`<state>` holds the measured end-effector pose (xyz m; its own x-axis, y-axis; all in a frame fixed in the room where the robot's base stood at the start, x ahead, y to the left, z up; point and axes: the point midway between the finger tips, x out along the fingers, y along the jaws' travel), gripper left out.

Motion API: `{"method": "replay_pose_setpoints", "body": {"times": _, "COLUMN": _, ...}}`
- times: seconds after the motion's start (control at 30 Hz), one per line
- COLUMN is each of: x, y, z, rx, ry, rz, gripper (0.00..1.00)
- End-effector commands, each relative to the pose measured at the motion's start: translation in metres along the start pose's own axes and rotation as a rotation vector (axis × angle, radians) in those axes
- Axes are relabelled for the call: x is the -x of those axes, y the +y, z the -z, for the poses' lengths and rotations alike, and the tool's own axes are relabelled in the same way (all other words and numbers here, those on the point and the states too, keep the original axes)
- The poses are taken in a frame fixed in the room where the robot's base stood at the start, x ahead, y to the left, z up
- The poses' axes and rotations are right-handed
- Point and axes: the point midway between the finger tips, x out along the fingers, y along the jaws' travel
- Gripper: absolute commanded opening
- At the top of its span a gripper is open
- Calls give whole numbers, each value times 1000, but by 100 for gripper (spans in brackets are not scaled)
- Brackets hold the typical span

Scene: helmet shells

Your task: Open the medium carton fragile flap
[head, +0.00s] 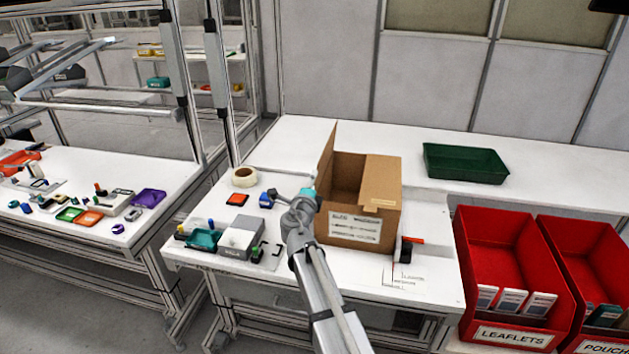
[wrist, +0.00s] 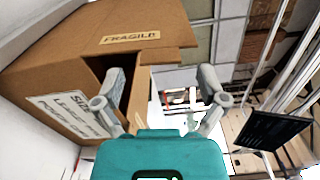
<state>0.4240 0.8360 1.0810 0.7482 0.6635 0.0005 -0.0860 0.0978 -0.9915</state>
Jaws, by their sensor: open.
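A brown cardboard carton (head: 350,228) with a white printed label on its front stands on the white workbench. One flap (head: 327,160) stands upright at its left. The fragile flap (head: 382,195) lies across the right part of the top, leaving the left part open. In the wrist view this flap (wrist: 115,22) carries a "FRAGILE" label and a dark gap shows below its edge. My gripper (wrist: 160,74) is open with nothing between its fingers. Its left finger overlaps the gap in the picture; contact cannot be told. In the head view my gripper (head: 306,196) is at the carton's left front.
A tape roll (head: 244,177), an orange block (head: 237,199) and a grey box (head: 240,237) lie left of the carton. A green tray (head: 465,163) sits behind right. Red bins (head: 507,260) stand at the right. The bench behind the carton is mostly clear.

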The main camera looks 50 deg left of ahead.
Motion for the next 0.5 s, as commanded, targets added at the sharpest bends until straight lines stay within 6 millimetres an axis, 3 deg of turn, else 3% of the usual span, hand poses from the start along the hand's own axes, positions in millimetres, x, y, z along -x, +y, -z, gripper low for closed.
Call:
{"method": "replay_pose_setpoints", "body": {"times": 0.2, "x": 40, "y": 0, "z": 1, "rx": 0, "ry": -1, "rz": 0, "gripper": 91}}
{"method": "replay_pose_setpoints", "body": {"times": 0.5, "x": 78, "y": 0, "z": 1, "rx": 0, "ry": 0, "rz": 0, "gripper": 91}}
